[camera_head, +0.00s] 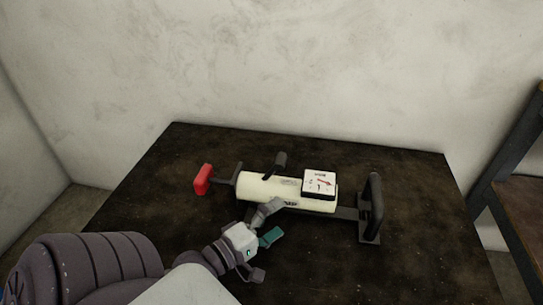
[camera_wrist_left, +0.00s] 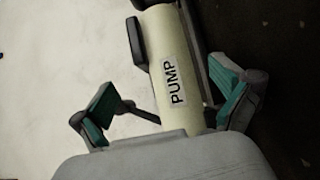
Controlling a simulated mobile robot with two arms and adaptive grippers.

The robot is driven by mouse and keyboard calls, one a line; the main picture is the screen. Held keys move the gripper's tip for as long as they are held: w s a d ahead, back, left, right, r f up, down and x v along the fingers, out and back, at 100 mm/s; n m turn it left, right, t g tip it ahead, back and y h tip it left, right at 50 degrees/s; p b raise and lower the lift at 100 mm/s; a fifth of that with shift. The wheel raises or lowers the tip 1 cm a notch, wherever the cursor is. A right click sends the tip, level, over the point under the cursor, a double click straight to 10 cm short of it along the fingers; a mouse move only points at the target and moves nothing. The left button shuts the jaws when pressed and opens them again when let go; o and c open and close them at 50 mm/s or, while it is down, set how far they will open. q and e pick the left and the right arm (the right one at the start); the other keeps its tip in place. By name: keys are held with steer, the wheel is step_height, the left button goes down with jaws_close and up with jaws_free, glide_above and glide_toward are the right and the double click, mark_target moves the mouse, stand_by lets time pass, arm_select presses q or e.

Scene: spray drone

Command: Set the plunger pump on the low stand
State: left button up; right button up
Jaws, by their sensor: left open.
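The plunger pump (camera_head: 260,187) lies on its side on a dark table (camera_head: 150,215). It has a cream cylinder, a red handle at its left end, a white dial gauge on top and a black bracket at its right end. My left gripper (camera_head: 266,240) is open at the near side of the cylinder. In the left wrist view, the pump (camera_wrist_left: 160,50) with its "PUMP" label lies between the spread teal-padded fingers of the left gripper (camera_wrist_left: 172,100). I see no clear grip on it. My right gripper is out of view. I cannot tell which thing is the low stand.
A dark-framed unit with a brown shelf (camera_head: 525,200) stands at the right, beyond the table's right edge. A pale wall (camera_head: 300,70) rises behind the table. The table top is clear to the right of the pump and in front of it.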

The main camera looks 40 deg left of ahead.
arm_select(q)
steer(key=shift+s+a, duration=0.15)
steer(key=shift+s, duration=0.8)
steer(key=w+d+m, duration=0.1)
steer(key=d+m, duration=0.2)
steer(key=w+d+r+m+h, duration=0.1)
steer(key=d+m, duration=0.2)
steer(key=m, duration=0.1)
steer(key=w+d+m+g, duration=0.1)
steer(key=d+m, duration=0.2)
steer(key=d, duration=0.1)
steer(key=shift+r+m+h, duration=0.25)
steer(key=shift+m+h, duration=0.05)
steer(key=shift+m, duration=0.1)
steer(key=w+d+r+m, duration=0.2)
steer(key=d+m, duration=0.3)
steer(key=m, duration=0.3)
steer(key=shift+w+r, duration=0.35)
steer(key=shift+r, duration=0.3)
steer(key=shift+d, duration=0.1)
